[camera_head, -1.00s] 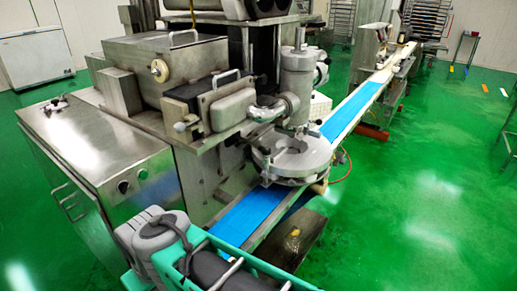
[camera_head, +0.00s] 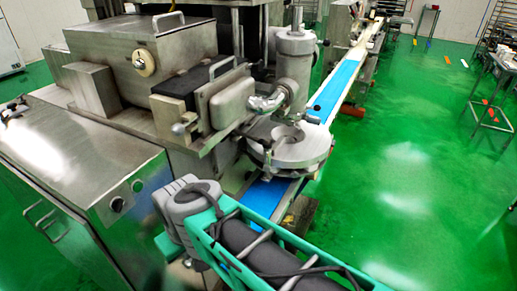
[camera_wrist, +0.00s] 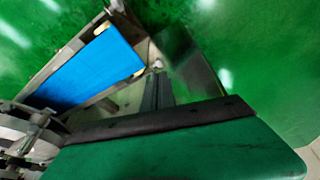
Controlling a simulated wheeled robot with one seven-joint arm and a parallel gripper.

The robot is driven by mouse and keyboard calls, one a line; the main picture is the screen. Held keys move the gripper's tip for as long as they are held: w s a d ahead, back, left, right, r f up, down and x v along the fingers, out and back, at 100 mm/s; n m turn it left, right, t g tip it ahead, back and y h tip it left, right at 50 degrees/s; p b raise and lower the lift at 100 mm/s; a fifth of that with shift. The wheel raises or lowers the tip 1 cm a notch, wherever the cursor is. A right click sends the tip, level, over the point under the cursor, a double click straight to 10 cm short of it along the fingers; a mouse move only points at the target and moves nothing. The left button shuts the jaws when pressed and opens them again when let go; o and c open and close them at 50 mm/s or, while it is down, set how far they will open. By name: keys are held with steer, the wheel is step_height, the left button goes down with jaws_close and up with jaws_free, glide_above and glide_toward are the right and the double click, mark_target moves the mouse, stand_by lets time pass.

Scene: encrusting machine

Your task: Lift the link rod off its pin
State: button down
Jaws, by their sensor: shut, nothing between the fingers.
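I cannot pick out the link rod or its pin in either view; they are hidden or too small to tell. The encrusting machine's round metal disc (camera_head: 295,148) sits over the blue conveyor belt, below an upright metal cylinder (camera_head: 295,68). In the wrist view the blue belt (camera_wrist: 88,72) lies at upper left, with metal fittings (camera_wrist: 35,130) at the lower left edge. My arm crosses the bottom of the head view, in front of the machine's near side. I cannot make out my gripper's fingers in either view.
A steel cabinet (camera_head: 90,165) stands at left, with the machine's steel housing (camera_head: 125,55) behind it. The conveyor (camera_head: 338,85) runs away to the back. A wire-topped steel stand (camera_head: 490,110) is at far right. The green floor (camera_head: 400,190) on the right is clear.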

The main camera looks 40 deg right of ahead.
steer(key=w+d+f+n+h+b, duration=0.1)
steer(key=w+d+f+n+h, duration=0.15)
steer(key=d, duration=0.45)
steer(key=w+d+f+n+h+b, duration=0.1)
steer(key=w+d+n+h, duration=0.25)
steer(key=d, duration=0.25)
steer(key=w+d+f+n+h, duration=0.1)
steer(key=w+d+n+h, duration=0.25)
steer(key=d, duration=0.35)
steer(key=w+d+r+n+t+h+b, duration=0.1)
steer(key=w+d+r+n+t+h, duration=0.1)
steer(key=d+r+n+h, duration=0.5)
steer(key=n, duration=0.5)
steer(key=shift+w+d+n+t, duration=0.2)
steer(key=shift+n+t, duration=0.15)
steer(key=shift+t, duration=0.05)
steer(key=shift+h, duration=0.25)
steer(key=x, duration=1)
steer(key=shift+r, duration=0.1)
